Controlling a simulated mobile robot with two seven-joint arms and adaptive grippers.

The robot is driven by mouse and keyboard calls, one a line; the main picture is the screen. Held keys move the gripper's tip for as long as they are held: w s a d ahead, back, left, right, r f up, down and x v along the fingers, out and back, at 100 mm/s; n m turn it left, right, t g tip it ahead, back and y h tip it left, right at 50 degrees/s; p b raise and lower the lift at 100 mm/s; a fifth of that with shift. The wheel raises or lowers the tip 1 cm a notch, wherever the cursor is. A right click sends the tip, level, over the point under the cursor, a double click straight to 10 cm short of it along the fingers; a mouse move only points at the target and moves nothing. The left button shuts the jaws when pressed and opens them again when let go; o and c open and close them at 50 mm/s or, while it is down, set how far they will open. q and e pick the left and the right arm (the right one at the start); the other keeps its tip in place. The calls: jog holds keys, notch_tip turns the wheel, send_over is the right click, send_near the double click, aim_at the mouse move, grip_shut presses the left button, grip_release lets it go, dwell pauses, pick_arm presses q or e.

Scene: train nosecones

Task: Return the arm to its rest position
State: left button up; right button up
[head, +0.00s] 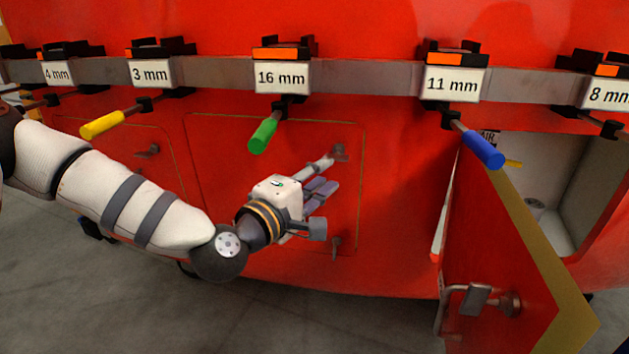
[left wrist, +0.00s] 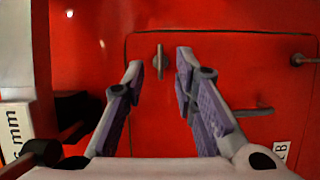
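My left arm (head: 140,200) reaches in from the left, in front of the red train nose. My left gripper (head: 328,176) is in front of a closed red hatch (head: 225,150), below the green-handled tool. In the left wrist view the gripper (left wrist: 159,68) has its two purple-padded fingers apart, with nothing between them. A small latch (left wrist: 160,62) shows beyond the gap; I cannot tell its distance from the fingertips. My right gripper is in neither view.
A rail (head: 215,72) with labelled holders carries yellow (head: 102,124), green (head: 263,135) and blue (head: 484,149) handled tools above the arm. At the right, a red door (head: 500,245) stands open beside a pale compartment (head: 590,190). Grey floor (head: 150,310) is clear at lower left.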

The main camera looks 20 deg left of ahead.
pick_arm(q)
jog(key=v, duration=0.3)
jog(key=s+d+f+m+g, duration=0.35)
jog(key=s+f+g, duration=0.25)
jog(key=s+f, duration=0.6)
jog(key=s+d+f+m+g, duration=0.2)
jog(key=s+f+m+g, duration=0.4)
jog(key=f, duration=0.9)
jog(key=s+a+f+m+g+y, duration=0.1)
jog(key=s+a+f+g, duration=0.1)
jog(key=s, duration=0.5)
jog(key=s+a+f+m+g+y, duration=0.2)
jog(key=s+a, duration=0.2)
jog(key=s, duration=0.3)
jog(key=s+a+f+m+g+y, duration=0.1)
jog(key=s+a+f+m+g, duration=0.1)
jog(key=s, duration=0.5)
jog(key=shift+s+a+f+g, duration=0.2)
jog(key=shift+a+f+g, duration=0.35)
jog(key=shift+a, duration=0.35)
jog(key=shift+w+f, duration=0.1)
